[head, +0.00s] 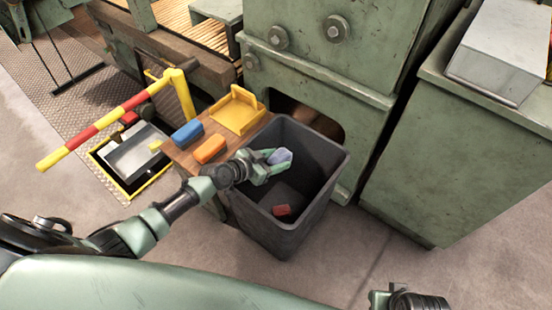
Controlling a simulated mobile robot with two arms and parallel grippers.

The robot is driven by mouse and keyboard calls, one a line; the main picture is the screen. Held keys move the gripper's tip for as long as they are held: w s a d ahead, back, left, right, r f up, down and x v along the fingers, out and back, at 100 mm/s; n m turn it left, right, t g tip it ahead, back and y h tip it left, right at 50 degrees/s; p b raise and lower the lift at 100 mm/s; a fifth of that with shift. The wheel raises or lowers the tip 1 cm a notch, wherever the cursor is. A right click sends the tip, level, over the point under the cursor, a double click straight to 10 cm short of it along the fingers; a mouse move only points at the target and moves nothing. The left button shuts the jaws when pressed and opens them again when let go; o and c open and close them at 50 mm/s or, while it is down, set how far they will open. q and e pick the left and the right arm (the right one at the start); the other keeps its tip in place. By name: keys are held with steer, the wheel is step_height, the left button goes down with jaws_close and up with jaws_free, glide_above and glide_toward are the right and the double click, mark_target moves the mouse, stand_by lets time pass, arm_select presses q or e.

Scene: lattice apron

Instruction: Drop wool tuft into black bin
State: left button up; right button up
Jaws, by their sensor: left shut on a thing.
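The black bin (328,190) stands open on the floor in front of the green machine. A red piece (282,211) lies inside it. My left gripper (277,161) is over the bin's opening, near its upper left part. It is shut on a pale bluish-grey tuft (281,156), which I take to be the wool tuft. The fingers hide part of the tuft. Only part of what seems to be my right gripper (392,298) shows at the bottom edge, and its jaws cannot be made out.
A small wooden table left of the bin holds a blue block (187,134), an orange block (210,149) and a yellow tray (237,112). A red-and-yellow barrier bar (105,121) reaches out at left. A green cabinet (460,150) stands at right. The floor in front is clear.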

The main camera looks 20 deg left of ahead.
arm_select(q)
steer(key=shift+f, duration=0.15)
arm_select(e)
steer(key=shift+r, duration=0.5)
arm_select(q)
steer(key=o, duration=1.4)
steer(key=shift+s+a, duration=0.1)
steer(key=p+v, duration=0.1)
steer(key=v, duration=0.6)
steer(key=shift+s+a, duration=0.15)
steer(key=shift+s, duration=0.1)
arm_select(e)
steer(key=f, duration=0.6)
steer(key=shift+s, duration=0.2)
